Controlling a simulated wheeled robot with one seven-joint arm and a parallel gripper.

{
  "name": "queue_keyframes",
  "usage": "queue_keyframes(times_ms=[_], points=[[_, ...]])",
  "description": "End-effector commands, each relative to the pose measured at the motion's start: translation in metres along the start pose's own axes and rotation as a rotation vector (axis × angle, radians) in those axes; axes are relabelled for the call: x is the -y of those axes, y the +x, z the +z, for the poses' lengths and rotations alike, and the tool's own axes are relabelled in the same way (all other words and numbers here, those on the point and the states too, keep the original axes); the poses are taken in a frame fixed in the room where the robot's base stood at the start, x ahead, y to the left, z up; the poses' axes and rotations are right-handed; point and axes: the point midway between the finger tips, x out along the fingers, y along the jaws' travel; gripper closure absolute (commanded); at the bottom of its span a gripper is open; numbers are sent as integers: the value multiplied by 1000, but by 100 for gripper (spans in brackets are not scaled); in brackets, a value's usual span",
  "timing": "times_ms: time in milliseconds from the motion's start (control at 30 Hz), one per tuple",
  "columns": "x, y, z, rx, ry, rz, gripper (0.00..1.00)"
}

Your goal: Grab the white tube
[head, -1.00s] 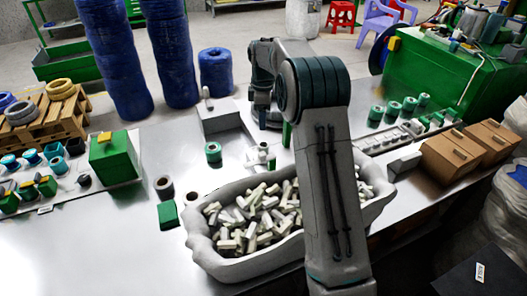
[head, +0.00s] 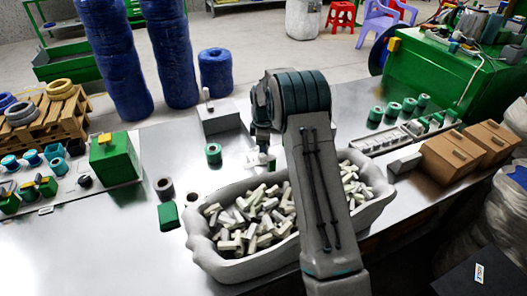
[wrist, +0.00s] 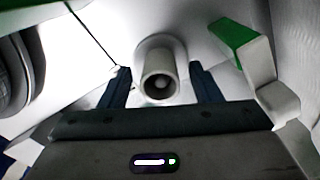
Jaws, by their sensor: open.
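The white tube (wrist: 160,82) stands in the middle of the wrist view, with its open round end facing the camera. My gripper (wrist: 160,69) is open, with one dark blue finger to the left of the tube and one to the right. Gaps show between the tube and both fingers. In the head view, my arm reaches down to the metal table behind the large bin. There the arm hides most of my gripper, and small white pieces (head: 252,158) show beside it; I cannot tell which is the tube.
A grey bin (head: 215,262) full of pale tube pieces stands in front. In the wrist view, a green and white block (wrist: 240,45) is close on the right and a dark roll (wrist: 14,75) on the left. A green roll (head: 213,153) stands left of my gripper.

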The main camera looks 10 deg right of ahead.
Motion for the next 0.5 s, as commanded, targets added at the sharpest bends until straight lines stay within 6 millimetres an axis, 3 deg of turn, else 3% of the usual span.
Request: queue_keyframes(times_ms=[167, 367, 500], points=[[0, 0, 0, 0, 0, 1, 43], [0, 0, 0, 0, 0, 1, 90], [0, 0, 0, 0, 0, 1, 90]])
